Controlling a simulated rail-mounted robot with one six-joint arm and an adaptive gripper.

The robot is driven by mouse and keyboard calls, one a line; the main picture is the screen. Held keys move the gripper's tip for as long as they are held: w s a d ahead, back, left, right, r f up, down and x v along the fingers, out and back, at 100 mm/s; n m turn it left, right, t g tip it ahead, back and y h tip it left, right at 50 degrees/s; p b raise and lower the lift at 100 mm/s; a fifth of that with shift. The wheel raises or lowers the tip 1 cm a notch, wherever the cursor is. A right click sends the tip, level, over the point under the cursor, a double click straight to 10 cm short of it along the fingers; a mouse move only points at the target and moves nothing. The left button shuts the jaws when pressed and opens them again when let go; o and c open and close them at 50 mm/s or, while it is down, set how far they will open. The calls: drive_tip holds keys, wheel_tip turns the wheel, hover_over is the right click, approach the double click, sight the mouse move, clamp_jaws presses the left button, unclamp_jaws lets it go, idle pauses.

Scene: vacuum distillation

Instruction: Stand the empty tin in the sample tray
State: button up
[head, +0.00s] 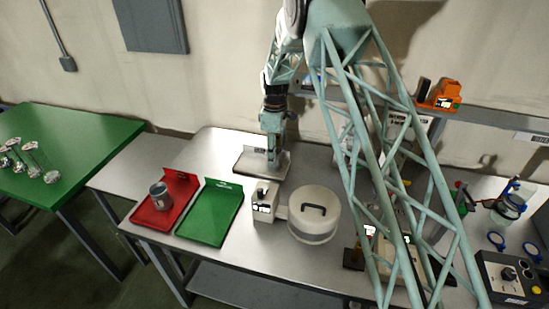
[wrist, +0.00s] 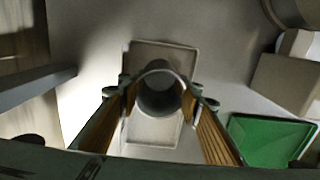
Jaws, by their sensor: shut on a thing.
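My gripper (wrist: 161,98) is shut around an open-topped, hollow grey tin (wrist: 158,103) in the wrist view. The tin looks empty and sits between the two fingers. In the head view my gripper (head: 273,156) points down over a grey tray (head: 246,163) at the back of the bench; the held tin is hard to make out there. The grey tray also shows around and behind the tin in the wrist view (wrist: 150,44). I cannot tell whether the tin's base touches it. No tray label is readable.
A red tray (head: 184,186) holds another tin (head: 160,196). A green tray (head: 209,213) beside it is empty. A white box device (head: 264,202) and a round lidded vessel (head: 313,216) stand close in front and to the right.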

drive_tip(key=shift+f, duration=0.5)
drive_tip(key=shift+f, duration=0.1)
drive_tip(key=o, duration=0.7)
wheel_tip(320, 180, up, 12)
drive_tip(key=shift+r, duration=0.1)
idle(0.5)
drive_tip(key=shift+r, duration=0.1)
idle(0.7)
